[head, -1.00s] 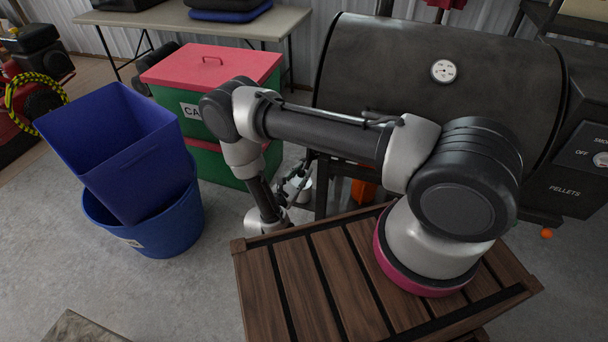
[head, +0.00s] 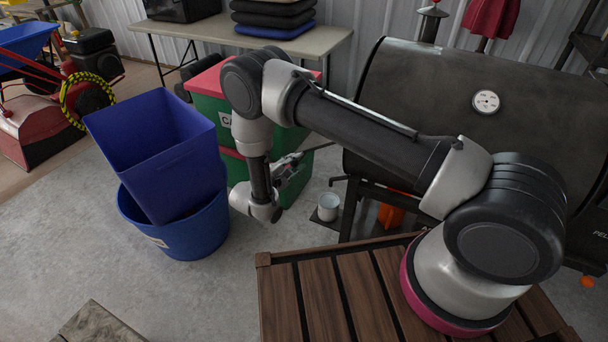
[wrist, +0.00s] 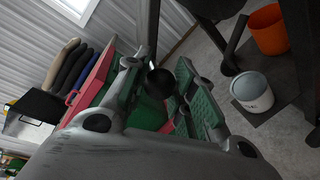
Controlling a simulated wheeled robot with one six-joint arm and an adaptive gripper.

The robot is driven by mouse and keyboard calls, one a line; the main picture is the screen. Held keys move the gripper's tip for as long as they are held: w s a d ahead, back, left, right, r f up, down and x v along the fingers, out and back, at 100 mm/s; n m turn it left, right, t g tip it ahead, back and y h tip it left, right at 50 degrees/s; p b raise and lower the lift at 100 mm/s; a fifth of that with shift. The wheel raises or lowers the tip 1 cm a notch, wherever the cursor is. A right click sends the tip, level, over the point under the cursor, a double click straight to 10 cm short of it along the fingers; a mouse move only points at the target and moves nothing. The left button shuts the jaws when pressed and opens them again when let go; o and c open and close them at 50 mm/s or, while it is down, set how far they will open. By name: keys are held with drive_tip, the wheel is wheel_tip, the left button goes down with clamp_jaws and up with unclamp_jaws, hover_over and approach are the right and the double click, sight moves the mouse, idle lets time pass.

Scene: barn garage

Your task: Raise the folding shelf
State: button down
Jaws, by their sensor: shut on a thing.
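The grill (head: 440,110) is a dark barrel with a round gauge, at the right of the head view. My gripper (head: 288,172) is low at its left end, half hidden by my own wrist. In the wrist view my gripper (wrist: 160,90) has its fingers closed around a dark, narrow piece with a rounded black end. This piece (wrist: 153,35) runs up toward the grill and looks like the folding shelf seen edge-on. Its full surface and hinge do not show, so I cannot tell its exact angle.
A white pail (head: 328,206) stands below the grill, beside an orange bucket (head: 391,215). A green box with a red lid (head: 205,108) stands behind my gripper. Blue bins (head: 155,150) are at the left. A table (head: 190,35) stands at the wall.

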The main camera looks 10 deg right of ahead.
wheel_tip(320, 180, up, 12)
drive_tip(key=w+a+m+t+y, duration=0.1)
drive_tip(key=w+a+m, duration=0.1)
drive_tip(key=m, duration=0.4)
drive_tip(key=shift+a+y, duration=0.35)
drive_tip(key=shift+y, duration=0.05)
drive_tip(key=shift+f, duration=0.1)
drive_tip(key=c, duration=1.2)
unclamp_jaws()
drive_tip(key=shift+o, duration=0.3)
drive_tip(key=v, duration=1.2)
